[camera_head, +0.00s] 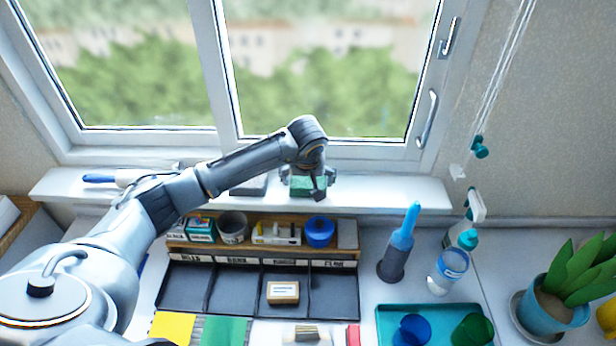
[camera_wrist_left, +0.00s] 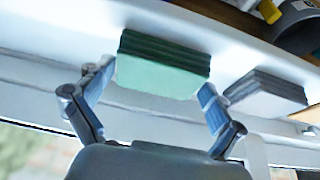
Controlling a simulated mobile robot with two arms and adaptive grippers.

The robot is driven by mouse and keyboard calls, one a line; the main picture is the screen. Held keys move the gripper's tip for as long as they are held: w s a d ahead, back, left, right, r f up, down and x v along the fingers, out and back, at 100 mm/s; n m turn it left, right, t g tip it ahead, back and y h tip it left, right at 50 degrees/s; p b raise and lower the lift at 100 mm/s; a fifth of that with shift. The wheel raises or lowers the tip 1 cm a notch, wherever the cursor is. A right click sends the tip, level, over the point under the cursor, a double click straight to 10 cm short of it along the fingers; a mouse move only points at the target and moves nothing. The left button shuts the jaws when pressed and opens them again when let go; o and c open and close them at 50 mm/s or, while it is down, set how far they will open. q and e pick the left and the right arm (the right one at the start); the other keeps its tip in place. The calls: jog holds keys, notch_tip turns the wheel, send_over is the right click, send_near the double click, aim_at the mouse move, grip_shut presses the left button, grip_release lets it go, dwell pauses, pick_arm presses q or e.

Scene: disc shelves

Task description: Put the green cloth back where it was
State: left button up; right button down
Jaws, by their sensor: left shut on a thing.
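The green cloth (camera_wrist_left: 163,64) is a folded stack. In the left wrist view it sits between the two fingers of my left gripper (camera_wrist_left: 150,100), which touch it on both sides. In the head view my left gripper (camera_head: 310,185) is over the white windowsill, with the green cloth (camera_head: 304,186) at its tips. I cannot tell whether the cloth rests on the sill or is just above it. A folded grey cloth (camera_wrist_left: 266,94) lies beside it on the sill. My right gripper is not in view.
The windowsill (camera_head: 390,194) is clear to the right of the green cloth. Below stands a wooden shelf holding a grey cup (camera_head: 233,226) and a blue roll (camera_head: 320,231), with a black compartment tray (camera_head: 335,292) in front.

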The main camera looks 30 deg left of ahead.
pick_arm(q)
jog(key=shift+f, duration=0.2)
jog(key=o, duration=0.8)
jog(key=shift+c, duration=0.2)
jog(key=shift+r, duration=0.1)
jog(key=shift+r, duration=0.25)
jog(key=shift+d+r, duration=0.1)
jog(key=shift+r, duration=0.15)
jog(key=b+v, duration=0.3)
jog(key=v, duration=0.8)
jog(key=shift+b, duration=0.4)
